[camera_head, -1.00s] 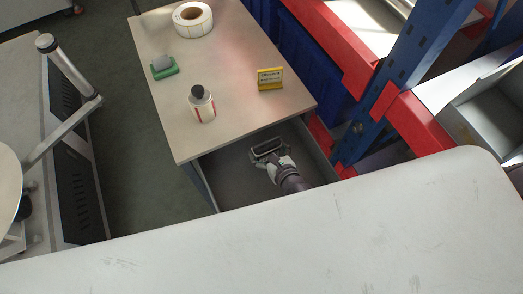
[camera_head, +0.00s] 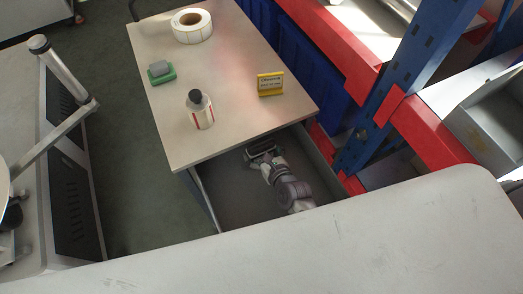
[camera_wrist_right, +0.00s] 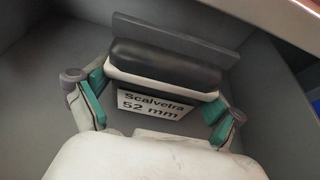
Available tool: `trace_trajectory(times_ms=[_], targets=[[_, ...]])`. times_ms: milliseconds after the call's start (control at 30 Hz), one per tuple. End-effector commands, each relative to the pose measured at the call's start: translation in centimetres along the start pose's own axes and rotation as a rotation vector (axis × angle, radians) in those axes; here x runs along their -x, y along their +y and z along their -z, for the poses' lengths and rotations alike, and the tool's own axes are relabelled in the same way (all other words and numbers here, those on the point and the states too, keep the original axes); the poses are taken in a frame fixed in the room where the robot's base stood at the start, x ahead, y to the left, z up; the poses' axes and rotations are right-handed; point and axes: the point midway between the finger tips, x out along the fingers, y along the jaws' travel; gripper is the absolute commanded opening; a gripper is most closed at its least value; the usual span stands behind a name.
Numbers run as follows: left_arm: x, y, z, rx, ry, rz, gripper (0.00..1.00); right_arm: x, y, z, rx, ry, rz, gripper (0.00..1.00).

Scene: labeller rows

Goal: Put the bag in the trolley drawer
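The trolley drawer (camera_head: 230,197) is open below the table top. My right gripper (camera_head: 262,158) is inside the drawer's outline, near the table's front edge. In the right wrist view the bag (camera_wrist_right: 165,62) shows as a dark rounded body with a white lower edge, a grey flat panel behind and a tag reading "Scalvetra 52 mm". The two teal-padded fingers of my right gripper (camera_wrist_right: 156,98) close on its two ends. Whether the bag touches the drawer floor I cannot tell. In the head view the bag (camera_head: 262,147) is small and dark. My left gripper is not in view.
A blue and red rack (camera_head: 385,110) stands close on the right. A white surface (camera_head: 300,255) fills the foreground.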

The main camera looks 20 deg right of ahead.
Motion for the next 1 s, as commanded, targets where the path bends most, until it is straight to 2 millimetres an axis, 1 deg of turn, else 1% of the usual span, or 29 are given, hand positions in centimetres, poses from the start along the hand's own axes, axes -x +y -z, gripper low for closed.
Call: trace_trajectory(times_ms=[333,400,467,567,800,900,1000], targets=[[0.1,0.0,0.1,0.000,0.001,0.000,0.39,0.0,0.0,-0.1,0.000,0.000,0.000,1.00],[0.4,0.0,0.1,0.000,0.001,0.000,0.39,0.2,0.0,-0.4,0.001,0.000,0.000,1.00],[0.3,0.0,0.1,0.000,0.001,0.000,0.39,0.7,0.0,-0.2,0.001,0.001,0.001,1.00],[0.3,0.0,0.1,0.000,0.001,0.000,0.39,2.2,0.0,-0.1,-0.001,0.003,0.001,1.00],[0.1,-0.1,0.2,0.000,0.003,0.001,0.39,7.5,0.0,-0.1,-0.001,0.003,0.000,1.00],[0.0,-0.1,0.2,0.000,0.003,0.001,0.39,9.4,0.0,-0.1,-0.001,0.002,0.000,1.00],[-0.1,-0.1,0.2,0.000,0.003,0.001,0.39,10.8,0.0,-0.1,0.000,0.001,-0.001,1.00]])
